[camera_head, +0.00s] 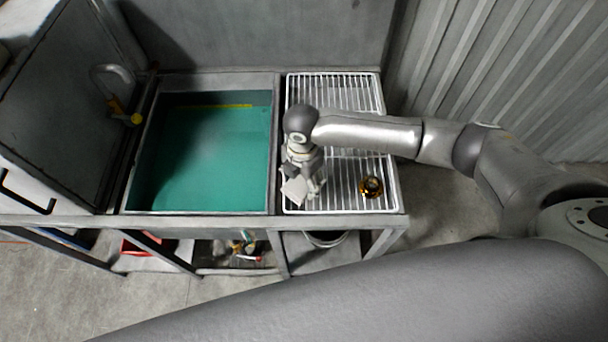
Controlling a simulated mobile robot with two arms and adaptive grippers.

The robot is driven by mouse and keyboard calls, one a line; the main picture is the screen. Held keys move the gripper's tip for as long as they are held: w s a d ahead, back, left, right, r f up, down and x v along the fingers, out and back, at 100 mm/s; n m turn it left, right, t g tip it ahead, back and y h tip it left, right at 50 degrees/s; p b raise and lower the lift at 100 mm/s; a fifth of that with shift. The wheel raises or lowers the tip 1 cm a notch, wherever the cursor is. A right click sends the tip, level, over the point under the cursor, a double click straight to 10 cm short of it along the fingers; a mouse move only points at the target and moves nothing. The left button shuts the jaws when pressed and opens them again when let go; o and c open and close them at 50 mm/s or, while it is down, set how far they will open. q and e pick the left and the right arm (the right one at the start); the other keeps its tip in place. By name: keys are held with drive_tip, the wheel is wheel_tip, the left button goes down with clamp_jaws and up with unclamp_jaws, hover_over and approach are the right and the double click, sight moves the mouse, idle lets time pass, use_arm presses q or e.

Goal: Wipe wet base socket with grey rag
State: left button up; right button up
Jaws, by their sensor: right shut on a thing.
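My right gripper (308,188) is over the front left of the white wire rack. It points down and is shut on the grey rag (293,191), a small pale grey piece showing at the left side of the fingers. The fingertips are small and partly hidden by the wrist and rag. The base socket (371,187), a small round brassy piece with a dark middle, sits on the rack to the right of the gripper, apart from it. Whether it is wet cannot be told. My left gripper is not in view.
The wire rack (333,95) lies right of a sink basin (210,165) of green liquid. A faucet (112,75) stands at the left. A red container (140,246) and a bucket (326,239) are beneath. The rack's back half is clear below my arm.

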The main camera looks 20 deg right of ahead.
drive_tip(key=shift+w+d, duration=0.65)
drive_tip(key=shift+d, duration=0.3)
drive_tip(key=shift+w+d, duration=0.6)
drive_tip(key=shift+d, duration=0.3)
drive_tip(key=shift+s+a, duration=0.1)
drive_tip(key=shift+s+a+p, duration=0.65)
drive_tip(key=shift+a+p, duration=0.2)
drive_tip(key=shift+a, duration=0.1)
drive_tip(key=shift+s+a+p, duration=0.4)
drive_tip(key=shift+s+a, duration=0.15)
drive_tip(key=shift+a, duration=0.25)
drive_tip(key=shift+d, duration=0.1)
drive_tip(key=shift+w+d, duration=0.65)
drive_tip(key=shift+d, duration=0.25)
drive_tip(key=shift+w+d, duration=0.65)
drive_tip(key=shift+d, duration=0.2)
